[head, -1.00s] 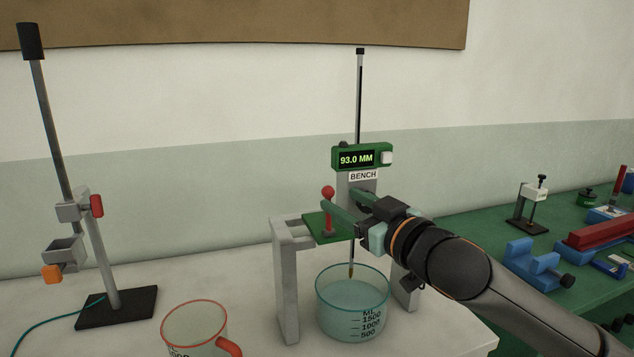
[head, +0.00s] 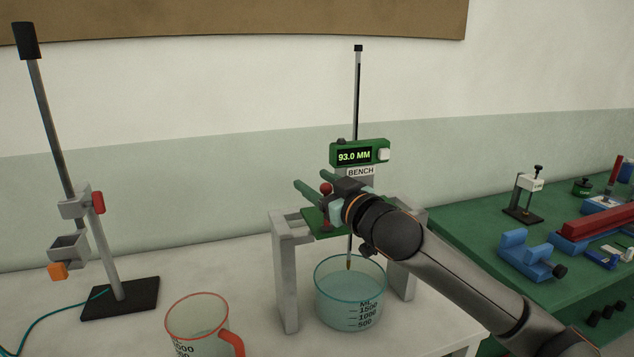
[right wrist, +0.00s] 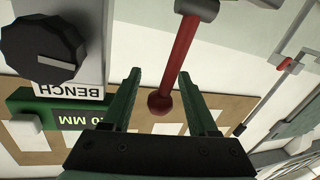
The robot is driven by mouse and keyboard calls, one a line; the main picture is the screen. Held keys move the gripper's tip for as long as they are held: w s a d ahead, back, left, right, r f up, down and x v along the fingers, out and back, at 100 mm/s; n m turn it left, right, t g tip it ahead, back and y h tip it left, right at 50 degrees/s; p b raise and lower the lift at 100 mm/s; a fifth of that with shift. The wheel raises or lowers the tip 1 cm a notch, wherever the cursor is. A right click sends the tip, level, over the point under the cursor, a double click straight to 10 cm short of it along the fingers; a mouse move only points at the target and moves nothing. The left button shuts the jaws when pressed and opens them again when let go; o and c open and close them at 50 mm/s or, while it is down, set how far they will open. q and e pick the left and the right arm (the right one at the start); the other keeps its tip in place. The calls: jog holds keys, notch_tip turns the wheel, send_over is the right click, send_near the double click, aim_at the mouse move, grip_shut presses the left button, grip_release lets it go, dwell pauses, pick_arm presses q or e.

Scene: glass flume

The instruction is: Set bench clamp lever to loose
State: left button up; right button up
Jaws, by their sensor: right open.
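The bench clamp lever, a red rod with a ball end (head: 326,188), stands upright on the gauge frame below the BENCH label (head: 360,171). In the right wrist view the red lever (right wrist: 179,65) runs from a grey pivot (right wrist: 197,9) to its ball, which lies between my two fingers with a gap on each side. My right gripper (head: 304,185) is open, its dark green fingers pointing left past the lever; the right wrist view also shows the gripper (right wrist: 160,74). My gripper hides part of the clamp in the head view. My left gripper is not in view.
The green display (head: 361,154) reads 93.0 MM. A glass beaker (head: 349,300) stands below the gauge rod; a red-rimmed jug (head: 196,318) stands at front left. A stand (head: 120,297) is at far left. A dark knob (right wrist: 45,50) is beside the BENCH label in the wrist view.

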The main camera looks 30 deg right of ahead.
grip_shut()
dwell(1.3)
